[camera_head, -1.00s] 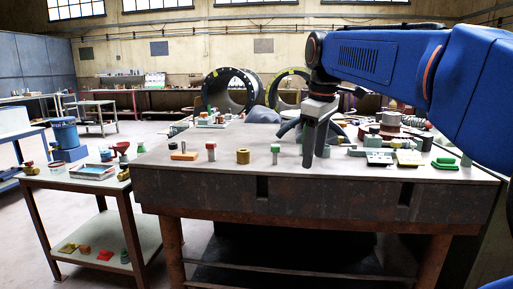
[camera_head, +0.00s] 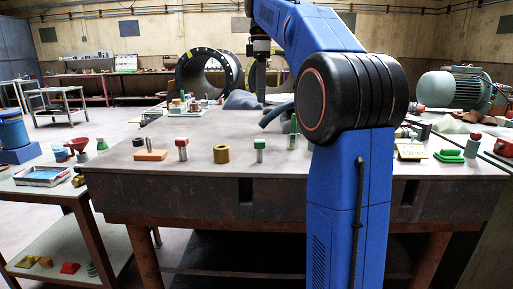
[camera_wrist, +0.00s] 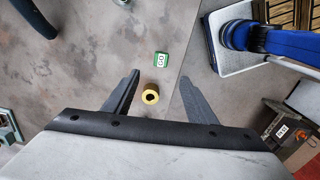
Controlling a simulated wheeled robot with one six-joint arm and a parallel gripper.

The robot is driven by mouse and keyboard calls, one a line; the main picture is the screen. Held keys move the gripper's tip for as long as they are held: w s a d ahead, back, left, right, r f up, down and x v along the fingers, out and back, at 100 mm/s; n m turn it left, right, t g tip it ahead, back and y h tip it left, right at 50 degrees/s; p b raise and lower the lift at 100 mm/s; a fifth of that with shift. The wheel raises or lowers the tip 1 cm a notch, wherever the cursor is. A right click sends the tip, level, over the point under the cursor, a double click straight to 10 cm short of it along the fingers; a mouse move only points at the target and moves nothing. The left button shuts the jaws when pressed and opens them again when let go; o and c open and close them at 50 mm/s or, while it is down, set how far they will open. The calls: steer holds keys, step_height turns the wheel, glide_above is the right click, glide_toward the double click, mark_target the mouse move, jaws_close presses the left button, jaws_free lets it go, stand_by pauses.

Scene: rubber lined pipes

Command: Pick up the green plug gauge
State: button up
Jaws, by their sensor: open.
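The green plug gauge (camera_head: 260,149) stands upright on the workbench, with a green block top on a grey pin. It is just right of a brass ring (camera_head: 221,154) in the head view. In the wrist view a green square top marked "GO" (camera_wrist: 162,58) appears beyond the brass ring (camera_wrist: 151,94). My gripper (camera_wrist: 159,77) is open and empty. Its two fingers are spread to either side of the ring in the wrist view, with the green top just past the fingertips.
A red-topped gauge (camera_head: 182,148) and a wooden block with pins (camera_head: 150,155) stand left of the ring. Another green-topped piece (camera_head: 293,131) stands close to my arm. A green item (camera_head: 449,155) lies at the right. A side cart (camera_head: 35,195) stands left of the workbench (camera_head: 200,190).

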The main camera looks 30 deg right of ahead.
glide_above(260, 140)
steer(key=f, duration=1)
steer(key=shift+w+d, duration=0.15)
steer(key=shift+d, duration=0.05)
steer(key=shift+a+f, duration=0.2)
steer(key=shift+f, duration=2.45)
steer(key=c, duration=1.2)
